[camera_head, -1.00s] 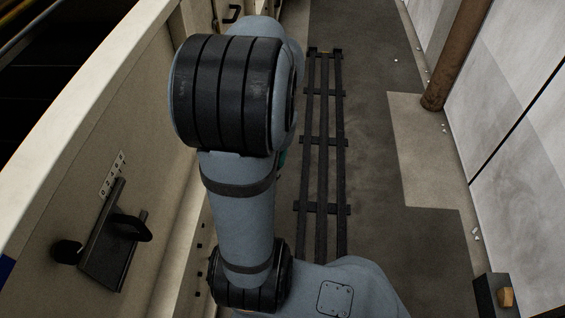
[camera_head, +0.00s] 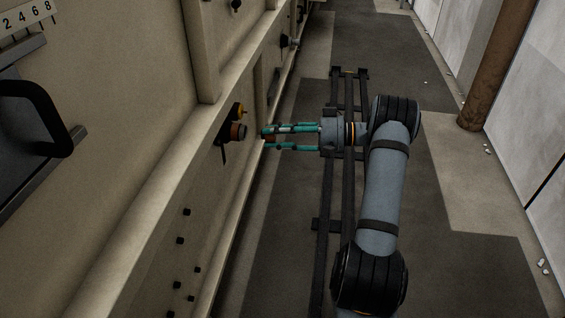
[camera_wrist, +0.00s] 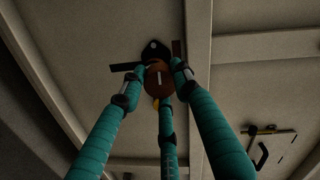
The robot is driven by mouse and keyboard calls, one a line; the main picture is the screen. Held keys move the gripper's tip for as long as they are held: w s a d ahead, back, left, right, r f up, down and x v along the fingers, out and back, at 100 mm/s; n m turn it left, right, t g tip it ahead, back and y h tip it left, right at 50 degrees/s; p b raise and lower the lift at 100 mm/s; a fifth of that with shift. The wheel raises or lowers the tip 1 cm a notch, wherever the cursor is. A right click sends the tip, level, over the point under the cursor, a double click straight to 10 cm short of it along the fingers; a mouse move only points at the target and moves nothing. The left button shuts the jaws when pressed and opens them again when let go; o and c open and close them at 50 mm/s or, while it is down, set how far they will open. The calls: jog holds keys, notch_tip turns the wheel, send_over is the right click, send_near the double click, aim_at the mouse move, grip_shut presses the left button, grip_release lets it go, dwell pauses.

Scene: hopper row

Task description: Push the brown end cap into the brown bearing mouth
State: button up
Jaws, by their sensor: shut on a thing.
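My gripper (camera_head: 266,138) has teal fingers and points left toward the pale machine wall in the head view. It is shut on the brown end cap (camera_head: 270,134), which shows between the fingertips. In the wrist view the three fingertips (camera_wrist: 158,84) surround the cap's round brown face (camera_wrist: 159,74), which has a pale line on it. The brown bearing mouth (camera_head: 239,132) sticks out from the wall just left of the fingertips. A gap shows between cap and bearing in the head view. In the wrist view the cap hides most of the bearing; a black plate (camera_wrist: 154,49) shows behind.
A wall ledge (camera_head: 160,215) runs alongside. A black handle (camera_head: 45,105) is at the left.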

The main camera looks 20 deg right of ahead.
jog(key=shift+m+t, duration=0.3)
jog(key=shift+t, duration=0.4)
jog(key=d+f+b, duration=0.1)
jog(key=w+d+f, duration=0.1)
jog(key=shift+w+d+f+b, duration=0.3)
jog(key=shift+b, duration=0.1)
jog(key=shift+b+x, duration=0.6)
jog(key=shift+x, duration=2.2)
jog(key=shift+r, duration=0.1)
